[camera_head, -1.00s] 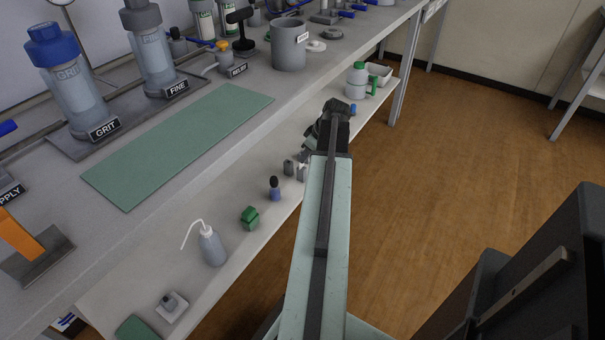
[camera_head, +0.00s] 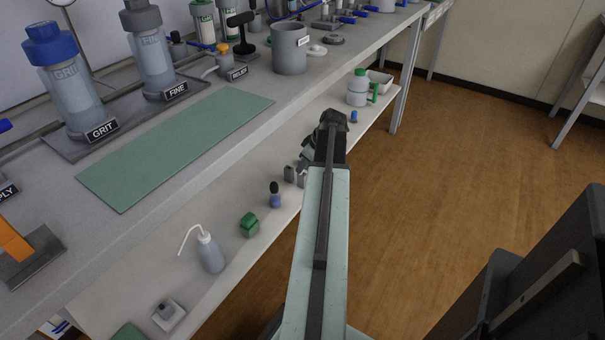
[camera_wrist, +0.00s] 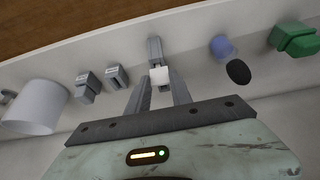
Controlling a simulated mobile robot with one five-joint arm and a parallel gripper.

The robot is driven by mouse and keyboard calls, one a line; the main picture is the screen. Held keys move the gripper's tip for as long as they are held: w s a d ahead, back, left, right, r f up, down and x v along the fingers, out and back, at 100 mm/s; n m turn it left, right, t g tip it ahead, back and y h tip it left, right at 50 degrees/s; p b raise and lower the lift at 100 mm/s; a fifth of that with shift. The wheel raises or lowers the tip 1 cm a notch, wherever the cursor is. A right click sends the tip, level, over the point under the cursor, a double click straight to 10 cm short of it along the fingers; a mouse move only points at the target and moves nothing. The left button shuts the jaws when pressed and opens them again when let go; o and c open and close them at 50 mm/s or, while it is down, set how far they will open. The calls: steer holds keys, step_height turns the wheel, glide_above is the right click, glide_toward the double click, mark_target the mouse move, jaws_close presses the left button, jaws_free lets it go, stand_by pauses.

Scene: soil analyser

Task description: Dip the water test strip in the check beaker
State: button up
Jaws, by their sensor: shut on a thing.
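My gripper (camera_wrist: 160,88) is shut on a small white piece (camera_wrist: 159,75), seen between the fingertips in the wrist view. It may be the water test strip, but too little shows to be sure. In the head view my gripper (camera_head: 332,122) is over the lower shelf's front edge and what it holds is hidden. A pale, plain cylinder (camera_wrist: 35,107) stands at the left of the wrist view, apart from my fingers. It could be the check beaker; no label on it can be read.
Small grey holders (camera_wrist: 87,88) stand on the lower shelf (camera_head: 165,262) near the gripper. A blue bottle with a black top (camera_head: 275,195), a green block (camera_head: 249,225) and a wash bottle (camera_head: 211,252) are also there. The workbench (camera_head: 225,150) overhangs the shelf.

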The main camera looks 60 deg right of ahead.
steer(key=shift+r+p, duration=0.4)
steer(key=shift+r, duration=0.15)
step_height(320, 180, up, 8)
steer(key=p, duration=0.7)
steer(key=shift+d+f+p, duration=0.15)
steer(key=shift+f+p, duration=0.1)
steer(key=shift+p, duration=0.1)
